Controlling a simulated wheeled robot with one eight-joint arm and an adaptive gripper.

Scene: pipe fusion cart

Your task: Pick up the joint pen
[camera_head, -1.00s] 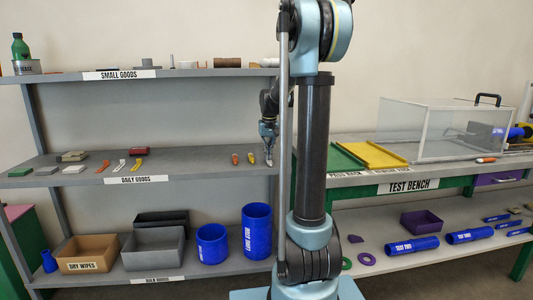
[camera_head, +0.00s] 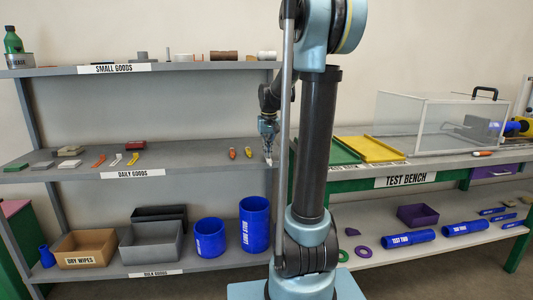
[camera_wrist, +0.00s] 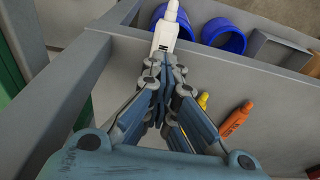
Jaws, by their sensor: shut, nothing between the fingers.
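A white pen-like thing (camera_wrist: 168,28) with a pointed tip and a dark mark lies at the fingertips in the wrist view. It is probably the joint pen, but its label cannot be read. My gripper (camera_wrist: 162,68) is shut just at its near end, hiding part of it. In the head view my gripper (camera_head: 268,145) points down at the right end of the daily goods shelf (camera_head: 195,165), with a small white tip below it. An orange pen (camera_wrist: 236,118) and a yellow pen (camera_wrist: 202,100) lie beside it on the shelf.
A grey shelf post (camera_wrist: 75,75) stands close left of my gripper in the wrist view. Blue cylinders (camera_head: 254,224) stand on the lower shelf. The shelf holds red, white and yellow items (camera_head: 132,159) further left. The test bench (camera_head: 410,170) is at right.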

